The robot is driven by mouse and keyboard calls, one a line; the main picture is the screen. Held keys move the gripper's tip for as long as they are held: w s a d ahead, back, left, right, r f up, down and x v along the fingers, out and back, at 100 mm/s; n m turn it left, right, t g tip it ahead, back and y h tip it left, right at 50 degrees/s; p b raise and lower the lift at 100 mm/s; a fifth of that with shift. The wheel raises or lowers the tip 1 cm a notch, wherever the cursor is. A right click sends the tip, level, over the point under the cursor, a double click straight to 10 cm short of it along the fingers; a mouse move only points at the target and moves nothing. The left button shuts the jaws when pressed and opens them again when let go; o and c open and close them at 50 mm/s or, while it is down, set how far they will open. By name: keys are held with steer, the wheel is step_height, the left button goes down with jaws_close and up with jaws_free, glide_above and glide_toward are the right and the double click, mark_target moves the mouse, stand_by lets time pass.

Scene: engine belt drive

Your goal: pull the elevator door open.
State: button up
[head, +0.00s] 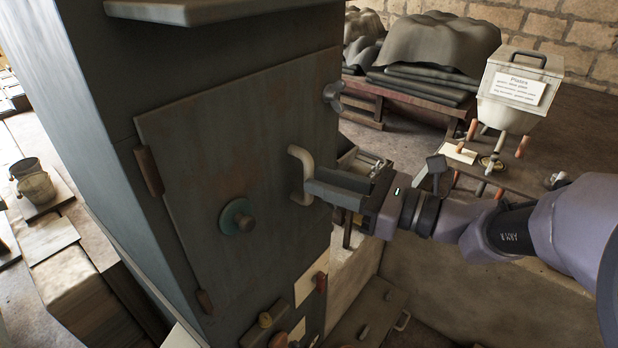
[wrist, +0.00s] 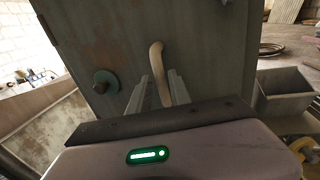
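The elevator door (head: 205,140) is a dark, worn metal panel on the front of a tall dark casing. It lies flat against the casing, with brown hinges at its left edge. Its pale curved handle (head: 298,165) stands near the right edge. My gripper (head: 308,188) reaches in from the right, with its fingers at the handle. In the wrist view, the handle (wrist: 156,62) runs down between the two fingers, with narrow gaps beside it, so the fingers look open around it. The handle's lower end is partly hidden by my gripper. The door also shows in the wrist view (wrist: 215,60).
A round teal knob (head: 237,217) sits on the door, left of the handle. A wing-shaped latch (head: 333,95) is at its upper right. A ledge (head: 185,10) juts out above. A bench with a white bin (head: 518,95) stands at right. A bucket (head: 35,185) stands at left.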

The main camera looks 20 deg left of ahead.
mark_target(308, 204)
steer(key=shift+w+a, duration=0.2)
steer(key=shift+a, duration=0.65)
steer(key=shift+w+a, duration=0.15)
steer(key=shift+a, duration=0.7)
steer(key=shift+c, duration=0.4)
jaws_close()
